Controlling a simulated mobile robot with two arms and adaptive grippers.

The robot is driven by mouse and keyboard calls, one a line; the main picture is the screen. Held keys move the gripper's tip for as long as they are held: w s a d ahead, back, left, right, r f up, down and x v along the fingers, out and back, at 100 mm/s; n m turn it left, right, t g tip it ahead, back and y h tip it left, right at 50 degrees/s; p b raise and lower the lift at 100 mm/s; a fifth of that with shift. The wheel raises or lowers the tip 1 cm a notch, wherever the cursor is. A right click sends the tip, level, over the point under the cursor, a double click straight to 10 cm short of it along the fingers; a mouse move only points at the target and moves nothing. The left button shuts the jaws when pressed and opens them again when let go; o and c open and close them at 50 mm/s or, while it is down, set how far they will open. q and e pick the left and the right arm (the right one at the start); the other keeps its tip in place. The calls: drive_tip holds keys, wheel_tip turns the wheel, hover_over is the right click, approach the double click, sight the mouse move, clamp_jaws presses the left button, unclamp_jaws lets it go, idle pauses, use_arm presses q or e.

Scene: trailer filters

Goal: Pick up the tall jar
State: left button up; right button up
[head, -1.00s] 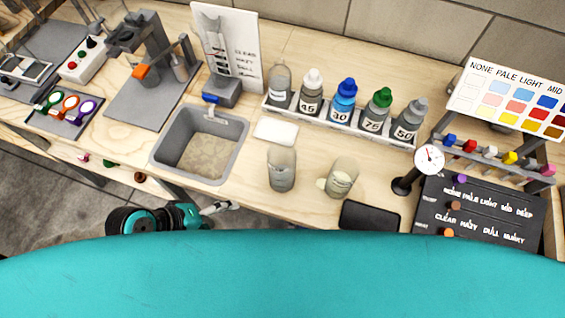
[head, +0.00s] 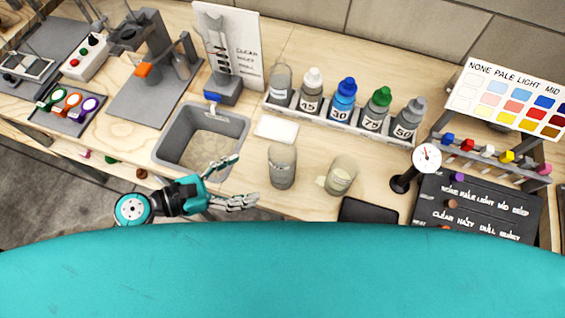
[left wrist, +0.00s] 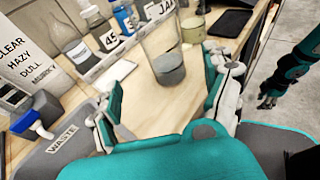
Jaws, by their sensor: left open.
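The tall jar (head: 282,168) is clear glass with grey contents low inside. It stands upright on the bench, right of the grey bin. It also shows in the left wrist view (left wrist: 168,62), ahead of and between the spread fingers. My left gripper (head: 246,180) is open and empty by the bin's front right corner, its fingers pointing toward the jar but apart from it. My right gripper (left wrist: 268,100) hangs at the right edge of the left wrist view, away from the bench; its jaw state is unclear.
A wider jar (head: 341,178) stands close right of the tall jar. A white pad (head: 276,130) lies behind it, before a rack of bottles (head: 343,125). The waste bin (head: 240,128) is left. A dark flat tray (head: 368,210) and a dial gauge (head: 426,157) are right.

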sight(271, 173)
use_arm(q)
drive_tip(key=x, duration=0.5)
drive_tip(key=shift+d+p, duration=0.15)
drive_tip(key=shift+p, duration=0.15)
drive_tip(key=x, duration=0.2)
drive_tip(key=p+x, duration=0.1)
drive_tip(key=x, duration=0.2)
drive_tip(key=shift+s, duration=0.25)
drive_tip(key=shift+w+d+f, duration=0.15)
drive_tip(key=shift+d+f, duration=0.1)
drive_tip(key=shift+d, duration=0.1)
drive_tip(key=c, duration=1.4)
drive_tip(key=shift+r, duration=0.15)
